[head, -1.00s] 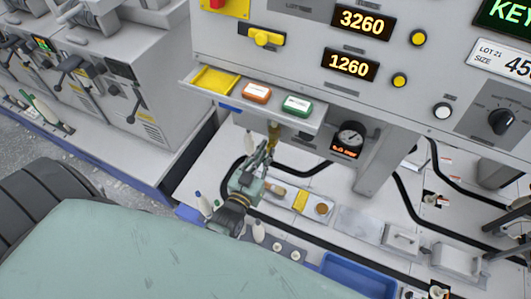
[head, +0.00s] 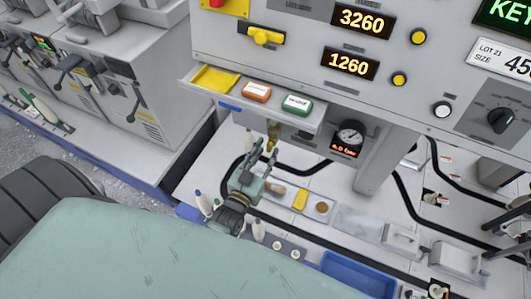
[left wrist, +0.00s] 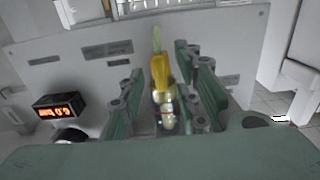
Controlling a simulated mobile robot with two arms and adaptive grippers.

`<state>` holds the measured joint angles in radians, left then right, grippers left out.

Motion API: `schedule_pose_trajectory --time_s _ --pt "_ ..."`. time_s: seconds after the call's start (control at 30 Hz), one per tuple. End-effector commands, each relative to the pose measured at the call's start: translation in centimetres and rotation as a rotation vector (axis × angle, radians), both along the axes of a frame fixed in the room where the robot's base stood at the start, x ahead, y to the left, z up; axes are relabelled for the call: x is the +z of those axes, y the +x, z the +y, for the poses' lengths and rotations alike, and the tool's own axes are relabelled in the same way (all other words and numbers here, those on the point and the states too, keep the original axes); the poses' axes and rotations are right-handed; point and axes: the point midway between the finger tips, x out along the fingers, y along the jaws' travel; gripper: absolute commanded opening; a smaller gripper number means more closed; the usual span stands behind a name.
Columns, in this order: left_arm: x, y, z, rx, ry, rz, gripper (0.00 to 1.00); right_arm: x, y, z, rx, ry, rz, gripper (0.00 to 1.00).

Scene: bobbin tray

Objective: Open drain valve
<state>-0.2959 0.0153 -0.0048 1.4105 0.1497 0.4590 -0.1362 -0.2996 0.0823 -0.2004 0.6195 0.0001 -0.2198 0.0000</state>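The drain valve's yellow handle (head: 272,130) hangs below the machine's shelf in the head view. In the left wrist view the yellow handle (left wrist: 158,70) points away from a pale metal fitting (left wrist: 166,118). My left gripper (head: 266,148) is just below and in front of the handle, its fingers spread. In the left wrist view my left gripper (left wrist: 162,88) has one green finger on each side of the valve, with gaps visible on both sides, so it holds nothing. My right gripper is not in view.
A round gauge (head: 350,133) with a small orange display stands right of the valve.

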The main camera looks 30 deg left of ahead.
Motion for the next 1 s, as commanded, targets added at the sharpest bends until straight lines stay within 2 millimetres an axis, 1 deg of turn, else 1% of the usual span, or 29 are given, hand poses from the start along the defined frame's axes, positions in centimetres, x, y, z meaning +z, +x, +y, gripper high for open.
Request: schedule_pose_trajectory --time_s 0.07,0.17,0.27,0.5,0.6,0.7,0.8,1.0 --pt "0.0 -0.3 0.0 0.000 0.000 0.000 0.30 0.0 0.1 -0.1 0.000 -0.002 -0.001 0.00" --pt "-0.1 -1.4 -0.1 0.000 0.000 0.003 0.30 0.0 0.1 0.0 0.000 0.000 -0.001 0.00" --pt "-0.1 -3.2 -0.2 0.000 0.000 0.003 0.30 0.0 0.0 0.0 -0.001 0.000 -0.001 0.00" --pt "-0.1 -8.4 -0.5 -0.001 0.000 0.003 0.30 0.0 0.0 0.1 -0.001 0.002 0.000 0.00" --pt "-0.1 -10.1 -0.6 -0.001 0.000 0.004 0.30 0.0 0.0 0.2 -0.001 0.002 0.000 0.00" --pt "-0.1 -11.2 -0.7 -0.001 0.000 0.002 0.30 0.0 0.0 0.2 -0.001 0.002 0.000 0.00" --pt "0.0 -11.8 -0.7 -0.001 0.000 0.000 0.30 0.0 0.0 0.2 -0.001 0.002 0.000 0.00" --pt "0.0 -12.0 -0.7 0.000 0.000 0.000 0.30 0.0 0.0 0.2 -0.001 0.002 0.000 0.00"
